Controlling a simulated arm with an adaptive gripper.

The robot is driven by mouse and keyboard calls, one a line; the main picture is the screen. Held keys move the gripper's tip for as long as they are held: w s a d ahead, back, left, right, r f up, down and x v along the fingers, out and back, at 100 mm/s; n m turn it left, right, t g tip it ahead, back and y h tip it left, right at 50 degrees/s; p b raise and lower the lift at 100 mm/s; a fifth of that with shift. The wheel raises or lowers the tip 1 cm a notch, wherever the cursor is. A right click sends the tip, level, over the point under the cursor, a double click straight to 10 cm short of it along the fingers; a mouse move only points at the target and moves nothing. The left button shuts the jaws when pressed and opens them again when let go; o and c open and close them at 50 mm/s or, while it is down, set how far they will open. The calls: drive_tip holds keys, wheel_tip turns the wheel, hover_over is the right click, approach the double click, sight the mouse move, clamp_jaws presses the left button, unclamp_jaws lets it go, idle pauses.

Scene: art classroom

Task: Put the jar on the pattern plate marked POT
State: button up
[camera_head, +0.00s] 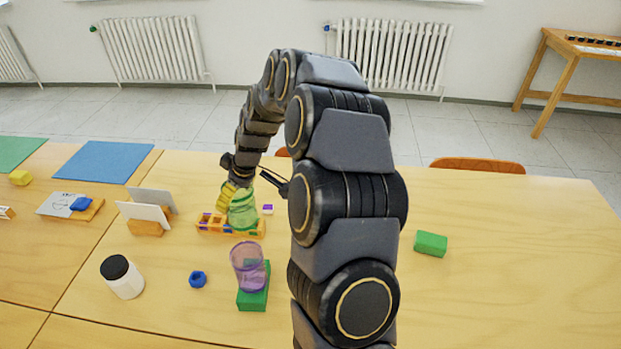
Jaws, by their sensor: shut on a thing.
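My gripper (241,188) is reached out over the table, partly hidden by its own arm. It appears shut on a green see-through vessel (243,214), with something yellow (229,194) beside it on the left. The green vessel is at an orange slotted strip (211,223); I cannot tell whether it touches it. A white plate or card (57,204) with a blue piece lies at the left. No marking POT can be read.
A purple see-through cup (247,262) stands at a green block (252,298). A blue nut-like piece (198,279) lies nearby. White cards stand in a wooden holder (146,228). Another green block (430,243) lies right of my arm, with clear table around it.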

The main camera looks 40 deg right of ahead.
drive_tip(key=s+d+m+h, duration=0.1)
drive_tip(key=s+d+m, duration=0.1)
drive_tip(key=d, duration=0.7)
drive_tip(key=s+d+m+h, duration=0.1)
drive_tip(key=s+d+m, duration=0.15)
drive_tip(key=d, duration=0.65)
drive_tip(key=shift+w+d+f, duration=1.4)
drive_tip(key=shift+w+f, duration=0.55)
drive_tip(key=shift+f, duration=0.15)
drive_tip(key=shift+w+d+f, duration=1.35)
drive_tip(key=shift+w+f, duration=0.6)
drive_tip(key=shift+f, duration=0.15)
drive_tip(key=shift+w+d+f, duration=1.4)
drive_tip(key=shift+w+f, duration=0.55)
drive_tip(key=shift+f, duration=0.15)
drive_tip(key=shift+f, duration=0.1)
drive_tip(key=o, duration=1.1)
